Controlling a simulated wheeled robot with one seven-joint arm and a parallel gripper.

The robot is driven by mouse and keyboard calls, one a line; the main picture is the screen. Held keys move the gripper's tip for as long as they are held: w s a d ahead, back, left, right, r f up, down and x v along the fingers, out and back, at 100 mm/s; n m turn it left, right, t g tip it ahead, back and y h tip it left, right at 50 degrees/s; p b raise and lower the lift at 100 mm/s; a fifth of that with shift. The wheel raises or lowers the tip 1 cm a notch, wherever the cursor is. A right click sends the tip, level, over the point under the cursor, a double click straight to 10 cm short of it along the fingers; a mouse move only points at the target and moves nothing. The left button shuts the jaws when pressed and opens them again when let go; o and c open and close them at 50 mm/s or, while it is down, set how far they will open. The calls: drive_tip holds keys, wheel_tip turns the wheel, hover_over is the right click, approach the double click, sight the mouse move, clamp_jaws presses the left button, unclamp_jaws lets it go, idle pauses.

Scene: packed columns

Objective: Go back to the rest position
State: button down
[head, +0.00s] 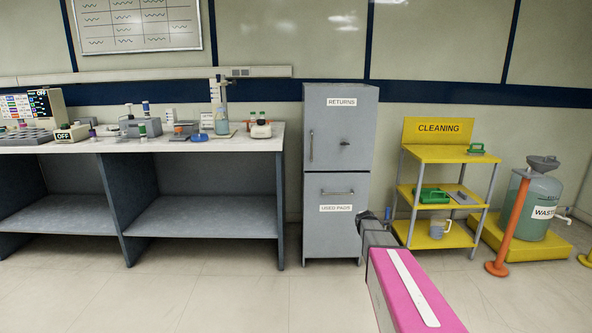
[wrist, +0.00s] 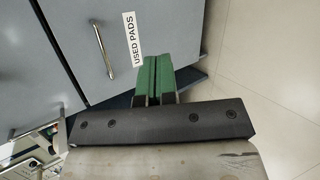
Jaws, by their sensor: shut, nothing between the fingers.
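My gripper shows in the wrist view (wrist: 157,77), its two green fingers pressed side by side with nothing between them. In that view the fingers lie in front of the lower part of the grey cabinet (wrist: 75,70), next to the USED PADS label (wrist: 134,38). In the head view my arm reaches in from the lower right, with a pink link, and its dark end is in front of the cabinet's lower right edge. The fingers are not clear there. The cabinet (head: 340,135) has its RETURNS door and USED PADS drawer shut.
A long bench (head: 160,150) with lab items stands left of the cabinet. Right of it are a yellow CLEANING shelf (head: 446,153), a WASTE container (head: 540,205) on a yellow base and an orange post (head: 510,225). The floor (head: 210,295) in front of the bench is clear.

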drive_tip(key=s+a+f+m+g+y, duration=0.1)
drive_tip(key=s+a+m+g, duration=0.2)
drive_tip(key=s, duration=0.9)
drive_tip(key=s+a+f+m+g+y, duration=0.1)
drive_tip(key=s+a+m+g, duration=0.3)
drive_tip(key=s, duration=0.9)
drive_tip(key=s+a+f+m+g+y, duration=0.1)
drive_tip(key=s+a+m+g, duration=0.2)
drive_tip(key=s+a+m, duration=0.5)
drive_tip(key=s+m, duration=0.2)
drive_tip(key=s, duration=0.3)
drive_tip(key=shift+f+m+g+y, duration=0.25)
drive_tip(key=shift+m+g+y, duration=0.05)
drive_tip(key=shift+m+g, duration=0.1)
